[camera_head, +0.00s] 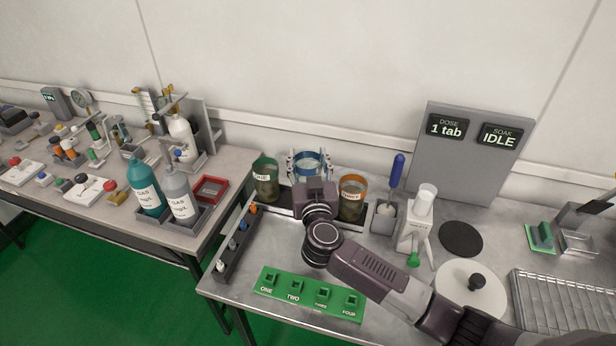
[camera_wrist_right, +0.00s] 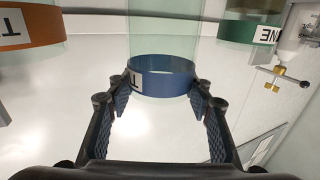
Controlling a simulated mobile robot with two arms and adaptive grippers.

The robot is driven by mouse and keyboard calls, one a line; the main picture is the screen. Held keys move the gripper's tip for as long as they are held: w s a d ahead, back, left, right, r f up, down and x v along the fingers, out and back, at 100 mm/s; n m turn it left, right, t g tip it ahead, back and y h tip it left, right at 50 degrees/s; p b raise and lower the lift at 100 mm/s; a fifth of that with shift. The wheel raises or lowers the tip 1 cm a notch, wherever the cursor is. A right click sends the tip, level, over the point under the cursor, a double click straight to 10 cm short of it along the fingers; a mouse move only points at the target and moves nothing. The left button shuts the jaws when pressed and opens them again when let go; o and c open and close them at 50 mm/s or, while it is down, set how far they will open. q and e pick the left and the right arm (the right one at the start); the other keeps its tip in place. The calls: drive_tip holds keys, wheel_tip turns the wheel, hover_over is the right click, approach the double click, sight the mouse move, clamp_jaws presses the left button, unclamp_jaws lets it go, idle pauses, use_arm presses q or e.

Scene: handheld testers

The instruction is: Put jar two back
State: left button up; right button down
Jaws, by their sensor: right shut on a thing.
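A glass jar with a blue band (camera_head: 307,158), jar two, is upright between the green-banded jar one (camera_head: 265,180) and the orange-banded jar three (camera_head: 352,197). My right gripper (camera_head: 308,170) is shut on jar two, one finger on each side. In the right wrist view, the fingers (camera_wrist_right: 162,100) press on the blue band (camera_wrist_right: 162,76), which shows part of a white label. My wrist hides the jar's base in the head view, so I cannot tell whether it touches the dark tray (camera_head: 284,208). My left gripper is not in view.
A green block (camera_head: 310,292) with several numbered sockets lies in front. A dark rack (camera_head: 236,243) stands left. A grey display panel (camera_head: 470,165) stands behind.

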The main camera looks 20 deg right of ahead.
wheel_tip(320, 180, down, 4)
drive_tip(key=shift+f+b, duration=0.1)
drive_tip(key=shift+b, duration=0.6)
drive_tip(key=shift+f, duration=0.25)
drive_tip(key=c, duration=1)
unclamp_jaws()
drive_tip(key=p+v, duration=0.1)
drive_tip(key=v, duration=1.1)
drive_tip(key=shift+s, duration=0.1)
